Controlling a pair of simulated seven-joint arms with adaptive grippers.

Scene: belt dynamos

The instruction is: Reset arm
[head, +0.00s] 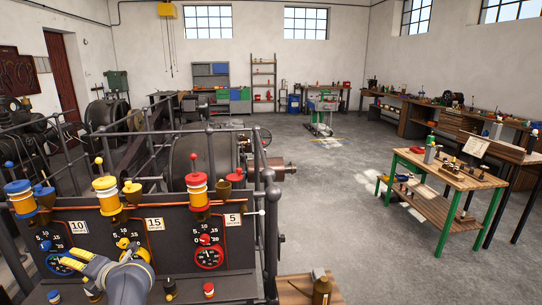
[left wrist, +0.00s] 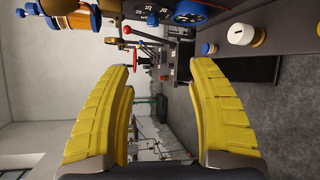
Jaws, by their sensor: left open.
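My left gripper (head: 72,260) is in front of the left part of the dark control panel (head: 180,236), near the blue-rimmed gauge (head: 58,263). In the left wrist view its yellow fingers (left wrist: 160,66) are spread wide with nothing held between them. That view is turned sideways; the blue gauge (left wrist: 190,12) and a white-topped knob (left wrist: 241,34) lie beyond the fingertips, apart from them. The panel carries blue (head: 20,196), yellow (head: 106,193) and red (head: 197,190) banded cylinders along its top, and a red-rimmed gauge (head: 209,257) at right. My right gripper is not in view.
Small knobs, one with a red cap (head: 209,290), stand along the panel's lower front. Metal railings (head: 268,210) rise behind and beside the panel. A green-legged workbench (head: 450,172) stands at right. Open concrete floor (head: 350,220) lies between.

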